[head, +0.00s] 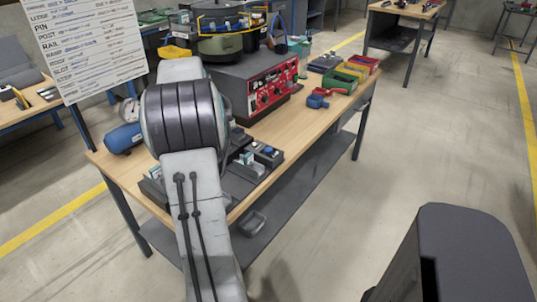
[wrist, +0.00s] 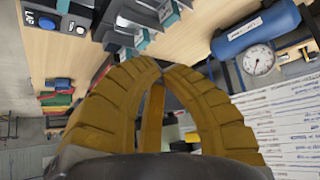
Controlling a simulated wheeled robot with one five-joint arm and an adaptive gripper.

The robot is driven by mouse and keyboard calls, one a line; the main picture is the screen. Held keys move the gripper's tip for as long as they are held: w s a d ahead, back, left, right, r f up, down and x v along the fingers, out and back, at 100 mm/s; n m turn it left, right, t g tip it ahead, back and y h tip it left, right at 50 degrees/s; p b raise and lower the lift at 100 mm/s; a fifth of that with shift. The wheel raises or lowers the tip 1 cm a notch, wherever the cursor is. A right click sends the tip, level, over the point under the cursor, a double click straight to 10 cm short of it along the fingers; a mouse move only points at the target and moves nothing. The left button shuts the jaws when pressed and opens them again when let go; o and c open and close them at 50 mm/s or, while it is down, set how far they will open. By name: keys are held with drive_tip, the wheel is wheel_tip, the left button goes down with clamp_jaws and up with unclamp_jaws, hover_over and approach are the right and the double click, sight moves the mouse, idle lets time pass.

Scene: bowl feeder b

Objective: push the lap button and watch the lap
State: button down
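The bowl feeder, a green bowl (head: 219,43) with a yellow track, stands on a grey base with a red control panel (head: 270,88) on the wooden bench. A small dark control box with a blue button (head: 268,151) sits near the bench's front edge; a box with a blue button (wrist: 62,6) also shows at the upper left in the wrist view.
Grey fixtures with light parts (wrist: 135,28) lie below the arm. A blue cylinder (head: 123,138) and a gauge (wrist: 258,60) are beside them. Red and green bins (head: 352,75) stand at the bench's right end. A whiteboard (head: 85,40) is at left.

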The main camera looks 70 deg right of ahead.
drive_tip(key=s+d+f+m+h, duration=0.1)
drive_tip(key=s+d+f+m, duration=0.15)
drive_tip(key=s+d, duration=0.45)
drive_tip(key=m+g+h+b, duration=0.1)
drive_tip(key=g+b, duration=0.1)
hover_over(267, 148)
wheel_tip(267, 148, down, 4)
drive_tip(key=shift+d+f, duration=0.1)
drive_tip(key=shift+f, duration=0.1)
wheel_tip(267, 148, down, 9)
drive_tip(key=b, duration=0.7)
drive_tip(key=c, duration=1.9)
unclamp_jaws()
drive_tip(key=shift+r, duration=0.2)
clamp_jaws()
drive_tip(key=shift+f, duration=0.1)
drive_tip(key=shift+f+b, duration=0.35)
